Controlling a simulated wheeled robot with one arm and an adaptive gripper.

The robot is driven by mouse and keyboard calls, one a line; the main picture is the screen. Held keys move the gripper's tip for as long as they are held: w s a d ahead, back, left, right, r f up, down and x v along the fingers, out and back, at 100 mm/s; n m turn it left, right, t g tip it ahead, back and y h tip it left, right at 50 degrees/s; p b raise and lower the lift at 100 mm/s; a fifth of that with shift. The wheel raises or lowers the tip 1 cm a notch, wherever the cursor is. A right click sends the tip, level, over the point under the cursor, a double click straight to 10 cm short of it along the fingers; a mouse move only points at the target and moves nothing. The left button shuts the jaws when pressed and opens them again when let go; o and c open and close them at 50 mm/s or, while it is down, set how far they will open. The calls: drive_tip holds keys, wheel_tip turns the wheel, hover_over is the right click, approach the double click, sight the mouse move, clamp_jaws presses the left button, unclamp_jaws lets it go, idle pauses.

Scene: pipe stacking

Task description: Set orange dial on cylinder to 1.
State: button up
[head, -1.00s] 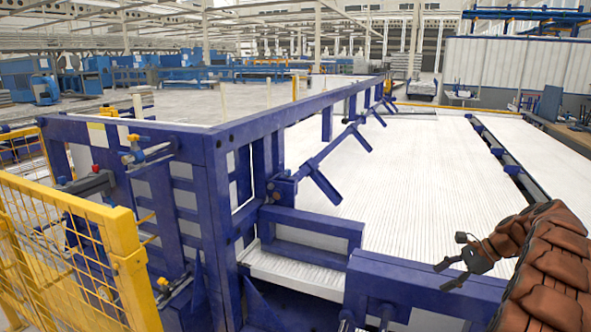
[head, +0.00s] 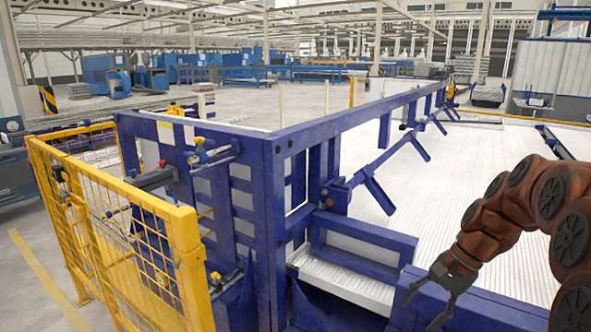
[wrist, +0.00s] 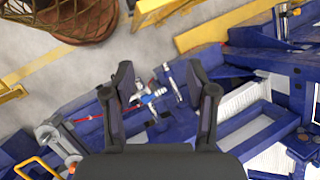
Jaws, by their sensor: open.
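A small orange-yellow knob (head: 199,141), perhaps the orange dial, sits on a fitting at the upper left of the blue frame in the head view. A slim silver cylinder (head: 218,154) lies beside it. The dial's marks are too small to read. Another orange-yellow knob (head: 215,276) is lower on the frame. My gripper (head: 440,298) is open and empty, well to the right of and apart from these fittings. In the wrist view, my gripper's fingers (wrist: 163,88) are spread, with a silver and blue fitting (wrist: 150,95) below between them.
A yellow mesh fence (head: 120,225) stands left of the blue frame (head: 275,200). Blue beams and a white ribbed bed (head: 480,165) lie right of it. The grey floor (head: 35,290) is open at the far left.

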drive_tip(key=s+a+r+n+g+h+p, duration=0.15)
drive_tip(key=s+a+n, duration=0.45)
drive_tip(key=s, duration=0.7)
drive_tip(key=s+a+f+n+h+p, duration=0.1)
drive_tip(key=s+n+h, duration=0.3)
drive_tip(key=s, duration=1)
drive_tip(key=shift+f+n+p, duration=0.3)
drive_tip(key=shift+f+p, duration=0.1)
drive_tip(key=shift+f, duration=0.1)
drive_tip(key=shift+s+a+f, duration=0.1)
wheel_tip(320, 180, down, 2)
drive_tip(key=shift+f+b, duration=0.1)
drive_tip(key=shift+b, duration=1.1)
drive_tip(key=shift+c, duration=0.4)
